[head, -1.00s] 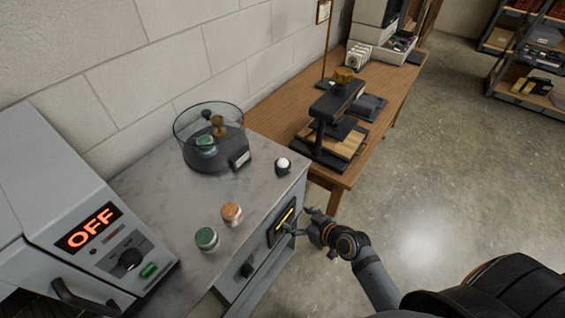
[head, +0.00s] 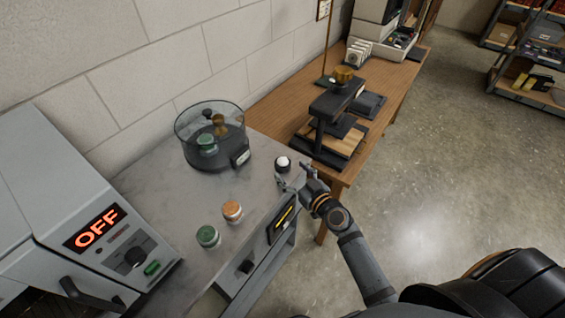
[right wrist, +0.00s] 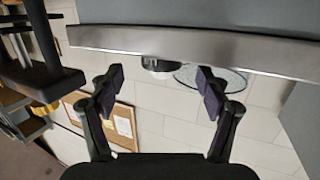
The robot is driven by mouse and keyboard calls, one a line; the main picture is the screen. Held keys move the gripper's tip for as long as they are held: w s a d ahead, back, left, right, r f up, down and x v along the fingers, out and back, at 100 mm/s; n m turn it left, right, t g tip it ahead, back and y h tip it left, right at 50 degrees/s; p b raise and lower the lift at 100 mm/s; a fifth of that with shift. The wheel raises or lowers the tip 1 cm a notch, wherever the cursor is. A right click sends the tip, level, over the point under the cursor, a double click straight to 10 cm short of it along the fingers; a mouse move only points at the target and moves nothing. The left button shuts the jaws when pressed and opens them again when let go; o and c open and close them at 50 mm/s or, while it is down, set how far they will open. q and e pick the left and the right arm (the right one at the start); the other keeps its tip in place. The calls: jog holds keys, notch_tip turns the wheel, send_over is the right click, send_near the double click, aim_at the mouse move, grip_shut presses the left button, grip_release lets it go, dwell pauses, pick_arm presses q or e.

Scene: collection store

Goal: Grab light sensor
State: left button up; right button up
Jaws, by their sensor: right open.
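The light sensor (head: 283,163), a small dark puck with a white dome, stands upright near the right edge of the marble-topped counter (head: 180,188). In the right wrist view the sensor (right wrist: 157,65) shows inverted, partly hidden by the counter's edge, between the fingers in the picture. My right gripper (head: 291,180) is open and empty at the counter's edge, just in front of the sensor and apart from it. It also shows open in the right wrist view (right wrist: 160,80). My left gripper is out of view.
A green-topped jar (head: 208,237) and an orange-topped jar (head: 232,212) stand nearer. A grey machine reading OFF (head: 95,228) is at left. A wooden table with a black press (head: 335,105) stands beyond the counter.

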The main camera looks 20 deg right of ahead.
aim_at(287, 169)
jog(key=p+x, duration=0.1)
jog(key=x, duration=0.4)
jog(key=shift+w+a+f, duration=0.2)
jog(key=shift+w, duration=0.05)
jog(key=shift+s+r, duration=0.1)
jog(key=shift+s, duration=0.1)
jog(key=c, duration=1.3)
